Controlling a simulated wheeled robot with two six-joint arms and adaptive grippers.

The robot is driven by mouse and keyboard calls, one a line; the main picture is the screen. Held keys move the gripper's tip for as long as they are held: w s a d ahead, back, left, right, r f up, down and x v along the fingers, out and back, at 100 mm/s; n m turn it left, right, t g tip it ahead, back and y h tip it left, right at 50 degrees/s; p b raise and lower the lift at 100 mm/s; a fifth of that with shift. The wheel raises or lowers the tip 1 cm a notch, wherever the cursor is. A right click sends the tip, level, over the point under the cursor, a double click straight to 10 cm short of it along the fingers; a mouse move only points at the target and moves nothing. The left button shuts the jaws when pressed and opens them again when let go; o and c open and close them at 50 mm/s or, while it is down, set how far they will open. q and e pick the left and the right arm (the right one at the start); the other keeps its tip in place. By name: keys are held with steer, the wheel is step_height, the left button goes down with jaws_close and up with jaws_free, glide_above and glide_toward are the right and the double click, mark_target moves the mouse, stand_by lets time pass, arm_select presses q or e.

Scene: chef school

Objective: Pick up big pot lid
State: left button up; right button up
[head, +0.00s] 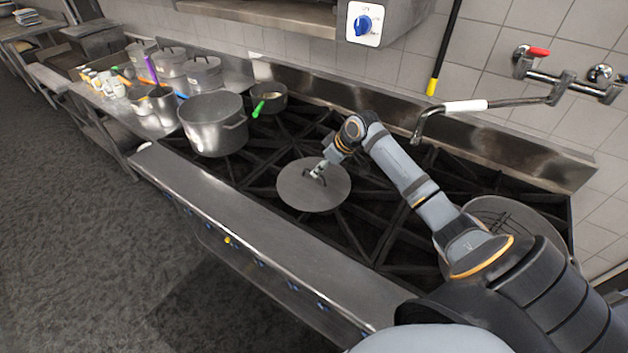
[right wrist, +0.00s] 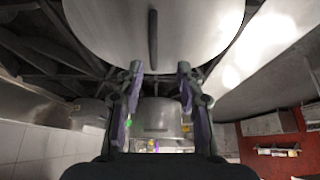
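The big pot lid (head: 298,193) is a flat grey disc lying on the black stove grates, left of the middle of the cooktop. My right gripper (head: 317,172) is over the lid, at its handle. In the right wrist view the lid (right wrist: 100,25) fills the top, with its dark bar handle (right wrist: 153,38) running toward me. My right gripper (right wrist: 160,68) is open there. The handle lies between the lines of its two fingers, apart from both, its near end about level with the fingertips. My left gripper is not in view.
A big open pot (head: 212,125) stands on the stove beyond the lid, with a small pan (head: 269,99) holding a green-handled tool behind it. A faucet spout (head: 480,105) reaches over the stove at right. A round rack (head: 510,212) lies behind my right arm.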

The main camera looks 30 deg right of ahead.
mark_target(314, 179)
steer(key=shift+w+d+f, duration=0.15)
steer(key=shift+w+f, duration=0.6)
steer(key=shift+f, duration=0.15)
steer(key=shift+w+a+f+p, duration=0.2)
steer(key=shift+w+f+p, duration=0.1)
steer(key=shift+p, duration=0.3)
steer(key=p+x, duration=0.1)
steer(key=x, duration=0.2)
steer(key=shift+f, duration=0.35)
steer(key=shift+w+f, duration=0.15)
steer(key=shift+f, duration=0.1)
steer(key=shift+r, duration=0.1)
steer(key=c, duration=0.7)
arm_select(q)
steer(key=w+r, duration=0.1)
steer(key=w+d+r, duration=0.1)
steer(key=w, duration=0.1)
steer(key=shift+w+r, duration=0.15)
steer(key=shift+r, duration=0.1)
arm_select(e)
jaws_close()
